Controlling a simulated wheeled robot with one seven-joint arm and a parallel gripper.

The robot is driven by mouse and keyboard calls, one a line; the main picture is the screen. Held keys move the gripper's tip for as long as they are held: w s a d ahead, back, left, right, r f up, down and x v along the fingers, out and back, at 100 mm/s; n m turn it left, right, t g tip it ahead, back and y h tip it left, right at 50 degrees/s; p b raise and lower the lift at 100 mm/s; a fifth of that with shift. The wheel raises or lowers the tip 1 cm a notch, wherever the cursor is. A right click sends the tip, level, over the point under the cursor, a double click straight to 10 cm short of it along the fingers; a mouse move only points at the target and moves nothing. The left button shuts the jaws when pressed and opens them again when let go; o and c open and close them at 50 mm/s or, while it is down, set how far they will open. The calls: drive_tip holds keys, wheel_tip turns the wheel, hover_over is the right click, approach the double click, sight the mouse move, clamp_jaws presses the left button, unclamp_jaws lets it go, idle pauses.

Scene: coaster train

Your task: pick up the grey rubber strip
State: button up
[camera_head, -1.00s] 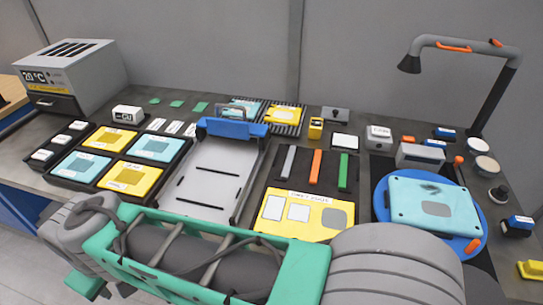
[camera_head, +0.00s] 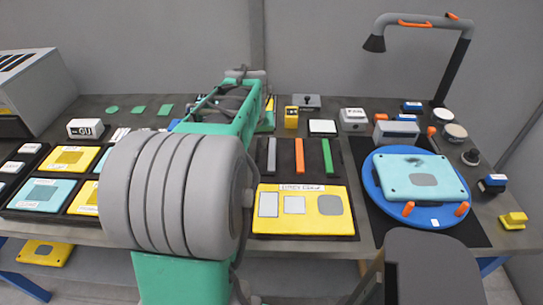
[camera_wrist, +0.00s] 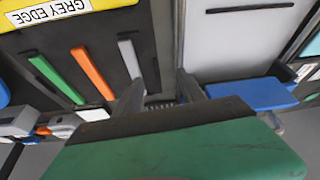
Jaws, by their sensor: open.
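The grey rubber strip (camera_head: 271,155) lies on a black mat, leftmost of three strips in the head view, with an orange strip (camera_head: 299,156) and a green strip (camera_head: 327,159) beside it. In the wrist view the grey strip (camera_wrist: 129,58) lies at the upper left, its near end close to my left finger. My gripper (camera_wrist: 160,98) is open, and nothing shows held between its fingers. The strip is not between the fingers. How high the gripper is above the mat is hard to tell. In the head view my arm hides much of the left-centre bench.
A yellow panel (camera_head: 302,223) lies in front of the strips. A grey tray (camera_wrist: 245,40) with a blue clamp (camera_wrist: 250,93) sits right of the strip in the wrist view. A blue turntable (camera_head: 434,216) bears a light-blue panel at the right.

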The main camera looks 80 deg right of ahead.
drive_tip(key=m, duration=0.1)
approach(272, 153)
drive_tip(key=shift+s+a+f, duration=0.25)
drive_tip(key=shift+f, duration=0.15)
drive_tip(key=x, duration=0.5)
drive_tip(key=p+x, duration=0.1)
drive_tip(key=x, duration=0.1)
drive_tip(key=shift+w+d+f, duration=0.1)
drive_tip(key=shift+w+d, duration=0.2)
drive_tip(key=shift+c, duration=0.2)
clamp_jaws()
